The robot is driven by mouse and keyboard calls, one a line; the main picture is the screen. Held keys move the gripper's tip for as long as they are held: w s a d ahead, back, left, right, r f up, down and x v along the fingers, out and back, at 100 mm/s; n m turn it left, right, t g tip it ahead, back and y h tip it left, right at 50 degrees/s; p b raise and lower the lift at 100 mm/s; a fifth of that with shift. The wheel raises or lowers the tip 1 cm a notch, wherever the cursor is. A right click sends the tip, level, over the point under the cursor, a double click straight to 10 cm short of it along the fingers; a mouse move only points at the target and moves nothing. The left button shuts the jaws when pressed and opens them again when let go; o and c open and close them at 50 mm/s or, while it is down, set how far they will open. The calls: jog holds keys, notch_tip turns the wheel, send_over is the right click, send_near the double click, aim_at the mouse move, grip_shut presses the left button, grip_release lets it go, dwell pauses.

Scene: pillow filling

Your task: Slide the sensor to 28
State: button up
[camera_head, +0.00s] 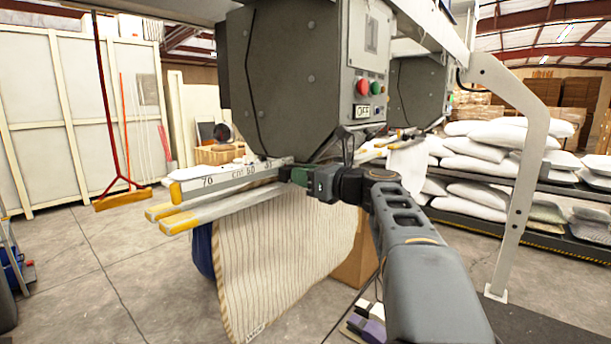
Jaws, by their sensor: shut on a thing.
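A white ruler rail (225,178) with a yellow end runs out from under the grey filling machine (290,80). Its marks read 70, cm and 60 from the left end, and smaller marks follow toward the right. The sensor (299,175) is a small dark green block on the rail, right of the 60 mark. My gripper (290,174) reaches in from the right and is shut on the sensor. The jaws and the machine's underside partly cover the sensor, and I cannot read the mark beneath it.
Yellow-tipped bars (190,221) stick out below the rail. A striped pillow cover (280,255) hangs under them, with a cardboard box (357,245) behind. The machine carries red and green buttons (369,88). A grey post (516,180) stands at right before shelves of white pillows (480,155).

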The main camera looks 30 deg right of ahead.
grip_shut()
jog(key=shift+w+d+p, duration=0.25)
jog(key=shift+d+p, duration=0.05)
jog(key=shift+d, duration=0.2)
jog(key=o, duration=0.7)
grip_release()
jog(key=shift+o, duration=0.2)
jog(key=b+v, duration=0.2)
jog(key=v, duration=1.2)
jog(key=shift+b, duration=0.35)
jog(key=shift+a, duration=0.1)
